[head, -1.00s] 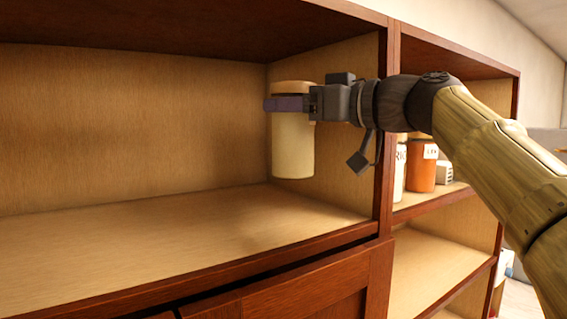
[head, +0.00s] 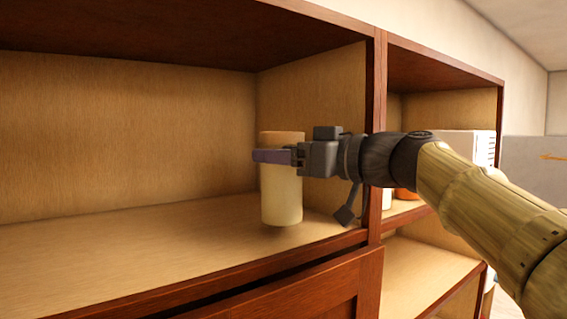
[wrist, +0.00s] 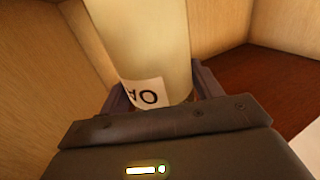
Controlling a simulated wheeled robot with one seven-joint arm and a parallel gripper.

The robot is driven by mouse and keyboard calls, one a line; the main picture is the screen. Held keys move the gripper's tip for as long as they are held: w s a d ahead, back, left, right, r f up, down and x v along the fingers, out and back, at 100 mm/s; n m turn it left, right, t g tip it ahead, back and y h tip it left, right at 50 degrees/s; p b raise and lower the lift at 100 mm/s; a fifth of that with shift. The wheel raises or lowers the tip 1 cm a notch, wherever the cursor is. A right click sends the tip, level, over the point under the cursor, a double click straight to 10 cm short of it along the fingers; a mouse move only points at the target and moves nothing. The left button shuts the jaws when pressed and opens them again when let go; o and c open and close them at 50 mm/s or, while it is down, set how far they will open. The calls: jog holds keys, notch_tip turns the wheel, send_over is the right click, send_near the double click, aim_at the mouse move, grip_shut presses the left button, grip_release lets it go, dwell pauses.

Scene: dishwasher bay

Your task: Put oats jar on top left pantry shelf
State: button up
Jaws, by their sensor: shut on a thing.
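The oats jar (head: 281,200) is a cream cylinder with a tan lid, upright inside the top left pantry shelf (head: 130,255), near its right wall. My gripper (head: 272,156) is shut on the upper part of the jar, coming in from the right. The jar's base is at or just above the shelf board; I cannot tell if it touches. In the wrist view the jar (wrist: 150,45) stands between the two fingers, with part of a white label reading "OA" showing. The gripper also shows in the wrist view (wrist: 155,95).
A dark red-brown divider post (head: 375,120) stands right of the jar, close to my arm. The right-hand shelf holds an orange jar (head: 405,194), mostly hidden, and a white box (head: 465,145). The left part of the top left shelf is empty.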

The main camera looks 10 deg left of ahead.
jog(key=shift+f, duration=0.65)
jog(key=shift+f, duration=0.15)
jog(key=o, duration=1.4)
jog(key=shift+d+b, duration=0.3)
jog(key=b+v, duration=0.5)
jog(key=v, duration=0.6)
jog(key=shift+s+d, duration=0.2)
